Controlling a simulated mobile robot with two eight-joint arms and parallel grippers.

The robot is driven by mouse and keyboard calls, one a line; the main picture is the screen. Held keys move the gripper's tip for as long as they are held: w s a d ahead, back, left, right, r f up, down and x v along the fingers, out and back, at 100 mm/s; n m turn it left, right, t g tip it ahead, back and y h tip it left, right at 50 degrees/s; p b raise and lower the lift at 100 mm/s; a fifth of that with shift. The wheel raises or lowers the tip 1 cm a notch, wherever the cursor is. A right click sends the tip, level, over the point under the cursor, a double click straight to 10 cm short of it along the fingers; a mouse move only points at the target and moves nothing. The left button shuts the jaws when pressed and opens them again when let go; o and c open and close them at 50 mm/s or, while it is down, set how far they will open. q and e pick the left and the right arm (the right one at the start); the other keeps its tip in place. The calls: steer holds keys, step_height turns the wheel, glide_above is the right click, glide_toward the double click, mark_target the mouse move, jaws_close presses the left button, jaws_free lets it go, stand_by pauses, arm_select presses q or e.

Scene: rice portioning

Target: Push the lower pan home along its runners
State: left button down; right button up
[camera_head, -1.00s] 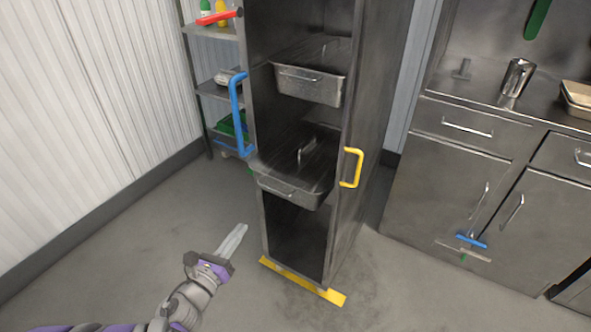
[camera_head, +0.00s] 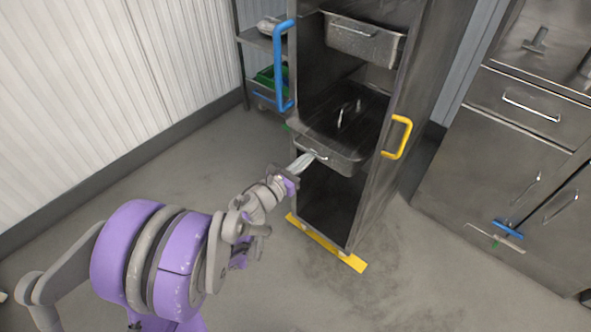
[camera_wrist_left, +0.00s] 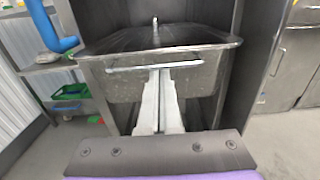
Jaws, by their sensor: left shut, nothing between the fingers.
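The lower pan (camera_head: 343,152) is a lidded steel pan on runners in the tall steel cabinet (camera_head: 431,100). Its front end stands out a little past the cabinet opening. My left gripper (camera_head: 309,158) is shut and empty, with its fingertips at the pan's front, by the front handle. In the left wrist view the fingers (camera_wrist_left: 159,100) point at the middle of the lower pan's front wall (camera_wrist_left: 205,82), just under the handle bar (camera_wrist_left: 120,69). I cannot tell whether they touch it. My right gripper is not in view.
An upper pan (camera_head: 365,41) sits higher in the cabinet. A blue handle (camera_head: 279,70) stands left of the opening and a yellow handle (camera_head: 397,138) right of it. Yellow floor tape (camera_head: 330,245) runs along the cabinet's foot. The floor in front is clear.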

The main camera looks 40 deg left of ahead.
arm_select(q)
steer(key=shift+w, duration=1.25)
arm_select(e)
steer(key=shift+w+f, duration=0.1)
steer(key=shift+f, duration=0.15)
arm_select(q)
steer(key=w, duration=0.9)
steer(key=w+d, duration=0.1)
steer(key=w, duration=0.3)
steer(key=shift+w+d+p, duration=0.1)
steer(key=shift+w+p, duration=0.05)
steer(key=shift+p, duration=0.2)
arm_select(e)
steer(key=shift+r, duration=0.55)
